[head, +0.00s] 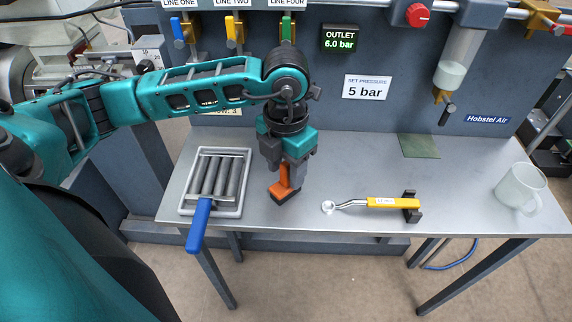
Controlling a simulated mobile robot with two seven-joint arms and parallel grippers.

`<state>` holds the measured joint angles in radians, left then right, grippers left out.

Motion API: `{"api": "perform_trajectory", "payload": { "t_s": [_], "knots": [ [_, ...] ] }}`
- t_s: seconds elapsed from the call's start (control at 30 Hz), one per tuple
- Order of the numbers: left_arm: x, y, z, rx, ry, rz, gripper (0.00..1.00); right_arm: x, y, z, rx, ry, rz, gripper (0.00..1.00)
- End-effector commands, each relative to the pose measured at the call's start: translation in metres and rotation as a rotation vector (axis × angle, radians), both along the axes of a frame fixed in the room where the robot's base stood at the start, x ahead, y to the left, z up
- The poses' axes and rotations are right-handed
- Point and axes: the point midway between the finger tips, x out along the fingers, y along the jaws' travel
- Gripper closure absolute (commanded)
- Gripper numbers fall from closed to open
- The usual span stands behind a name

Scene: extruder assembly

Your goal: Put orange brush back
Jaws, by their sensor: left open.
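The orange brush (285,187) is on the grey bench near its front edge, with a dark lower part. My left gripper (291,174) points down directly over the brush, its jaws open at the brush's upper part. Its fingers hide some of the brush, and I cannot tell whether they touch it. I cannot tell whether the brush rests fully on the bench. My right gripper is not in view.
A metal tray (244,205) with grey rods and a blue-handled tool (199,226) is left of the brush. A clear mug (521,188) stands far right. A green pad (419,146) lies behind.

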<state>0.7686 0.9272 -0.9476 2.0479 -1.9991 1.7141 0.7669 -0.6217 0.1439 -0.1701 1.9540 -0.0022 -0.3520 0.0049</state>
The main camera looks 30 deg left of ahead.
Motion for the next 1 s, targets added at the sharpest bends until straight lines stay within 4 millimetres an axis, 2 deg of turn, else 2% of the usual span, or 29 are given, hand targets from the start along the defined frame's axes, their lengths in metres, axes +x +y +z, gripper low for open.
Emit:
{"api": "perform_trajectory", "payload": {
  "t_s": [0.27,0.37,0.7,0.83,1.0],
  "knots": [
    [0.0,0.0,0.008,0.0,-0.002,0.0,0.5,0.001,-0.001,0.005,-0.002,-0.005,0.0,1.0],
    [0.001,0.0,0.024,-0.001,-0.005,-0.002,0.5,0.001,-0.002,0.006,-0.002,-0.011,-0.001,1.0],
    [0.001,0.0,0.096,0.0,-0.005,0.0,0.5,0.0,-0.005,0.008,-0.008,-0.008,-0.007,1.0],
    [0.0,0.0,0.114,0.0,-0.002,-0.001,0.5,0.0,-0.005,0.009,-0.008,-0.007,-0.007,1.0],
    [0.0,0.0,0.123,0.001,0.0,0.0,0.5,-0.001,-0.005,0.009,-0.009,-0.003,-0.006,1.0]
  ]
}}
